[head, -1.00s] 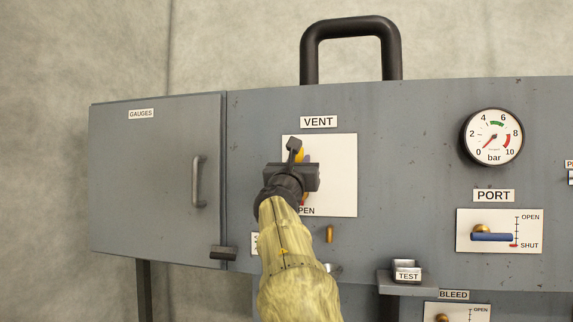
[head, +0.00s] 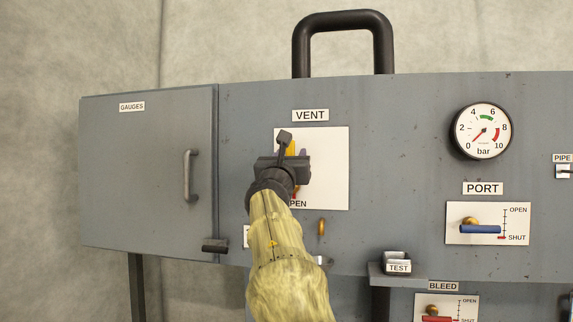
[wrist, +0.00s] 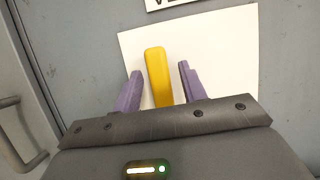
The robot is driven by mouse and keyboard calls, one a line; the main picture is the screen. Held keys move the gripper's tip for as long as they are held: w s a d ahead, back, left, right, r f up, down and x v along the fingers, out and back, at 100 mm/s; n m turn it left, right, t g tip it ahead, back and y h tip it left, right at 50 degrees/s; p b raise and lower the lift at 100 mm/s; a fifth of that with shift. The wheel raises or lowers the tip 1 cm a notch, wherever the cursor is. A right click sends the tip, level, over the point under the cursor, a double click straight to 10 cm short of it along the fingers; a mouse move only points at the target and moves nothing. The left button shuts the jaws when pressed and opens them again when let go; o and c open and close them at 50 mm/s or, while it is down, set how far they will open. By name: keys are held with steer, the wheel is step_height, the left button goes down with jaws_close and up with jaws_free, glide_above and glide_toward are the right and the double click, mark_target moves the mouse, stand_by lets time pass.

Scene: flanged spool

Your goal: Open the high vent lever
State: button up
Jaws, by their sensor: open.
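The vent lever (head: 291,148) is a yellow bar in front of a white plate (head: 330,165) under the VENT label (head: 310,115). My gripper (head: 293,154) is at the plate and hides most of the lever and the left part of the plate in the head view. In the wrist view the yellow lever (wrist: 158,78) stands between the two purple fingers of my gripper (wrist: 160,70). The fingers are apart, with a gap on each side of the lever. The lever points up towards the VENT label. An OPEN mark, partly covered, shows at the plate's bottom.
A GAUGES door (head: 150,180) with a grey handle (head: 191,176) is at the left. A pressure gauge (head: 482,131), a blue PORT lever (head: 480,229) and a red BLEED lever (head: 437,319) are at the right. A small TEST shelf (head: 398,280) juts out below. A black hoop (head: 343,18) rises above the panel.

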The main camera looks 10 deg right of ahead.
steer(key=b+v, duration=1.1)
steer(key=v, duration=0.6)
steer(key=shift+f, duration=0.2)
steer(key=shift+a, duration=0.1)
stand_by(0.8)
